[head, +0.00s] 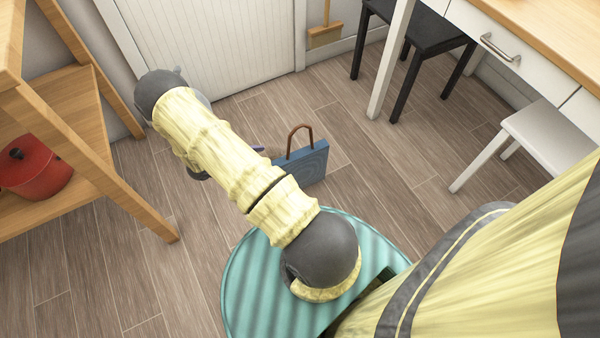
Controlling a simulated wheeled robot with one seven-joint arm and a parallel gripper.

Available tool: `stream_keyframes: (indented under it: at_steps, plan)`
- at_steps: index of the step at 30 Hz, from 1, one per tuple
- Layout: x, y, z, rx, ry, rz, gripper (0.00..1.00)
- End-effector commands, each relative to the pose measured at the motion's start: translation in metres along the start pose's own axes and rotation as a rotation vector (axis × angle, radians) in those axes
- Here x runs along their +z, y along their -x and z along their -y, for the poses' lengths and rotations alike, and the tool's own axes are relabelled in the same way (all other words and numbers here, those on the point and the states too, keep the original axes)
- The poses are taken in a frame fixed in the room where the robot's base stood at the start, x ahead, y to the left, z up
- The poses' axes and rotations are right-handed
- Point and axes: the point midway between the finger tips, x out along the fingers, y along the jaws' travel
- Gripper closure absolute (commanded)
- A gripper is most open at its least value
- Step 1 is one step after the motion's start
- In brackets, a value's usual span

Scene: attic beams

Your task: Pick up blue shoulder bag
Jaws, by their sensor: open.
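The blue shoulder bag (305,165) stands upright on the wood floor near the middle of the head view. Its brown handle (299,129) arches up above its top edge. My arm's pale yellow links cross in front of the bag's left side and hide part of it. My gripper (258,149) is mostly hidden behind my arm; a small dark piece of it shows just left of the bag. It is open. The frame does not show whether it touches the bag.
A wooden shelf (95,115) with a red pot (34,168) stands at the left. A black stool (425,35), a white stool (555,140) and a desk (545,40) are at the right. A white door (215,45) is behind. Floor around the bag's right is clear.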

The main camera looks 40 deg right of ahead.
Motion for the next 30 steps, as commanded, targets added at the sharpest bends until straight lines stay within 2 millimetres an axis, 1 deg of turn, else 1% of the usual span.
stream_keyframes:
  at_steps: [1,3,9,13,16,26,30]
  plan:
    - [0.004,-0.012,-0.001,0.003,0.000,-0.002,0.28]
    - [0.003,-0.025,-0.001,0.003,0.000,-0.002,0.28]
    - [0.003,-0.061,-0.001,0.005,-0.001,-0.001,0.28]
    - [0.002,-0.080,-0.001,0.006,-0.001,0.000,0.28]
    - [0.000,-0.086,-0.001,0.005,-0.001,0.000,0.28]
    - [-0.001,-0.087,-0.001,0.005,-0.002,0.000,0.28]
    - [0.003,-0.097,0.000,0.006,-0.003,0.001,0.28]
